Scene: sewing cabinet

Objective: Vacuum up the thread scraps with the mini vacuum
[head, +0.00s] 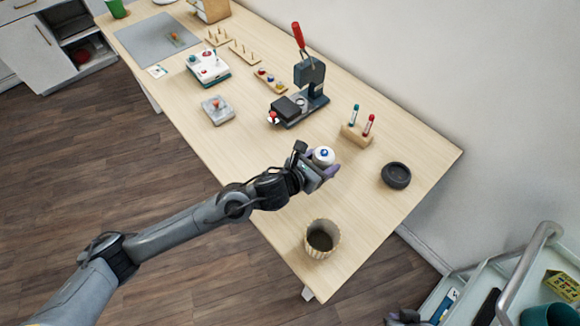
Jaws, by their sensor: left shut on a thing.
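My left gripper (321,171) is shut on a small round white device with a blue button on top, which looks like the mini vacuum (323,155). It is over the near right part of the table, between the pen block and the ribbed cup. A small reddish and green tangle, which looks like the thread scraps (174,39), lies on the grey mat (145,45) at the far left end, well away from the gripper. A dark piece at the bottom edge seems to be part of my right gripper (405,318); its fingers cannot be made out.
A press with a red handle (300,85) stands mid-table, with a white box (208,68) and a grey block (218,110) left of it. A pen block (357,134), a dark round dish (396,175) and a ribbed cup (321,238) stand at the right. A cart (500,275) is lower right.

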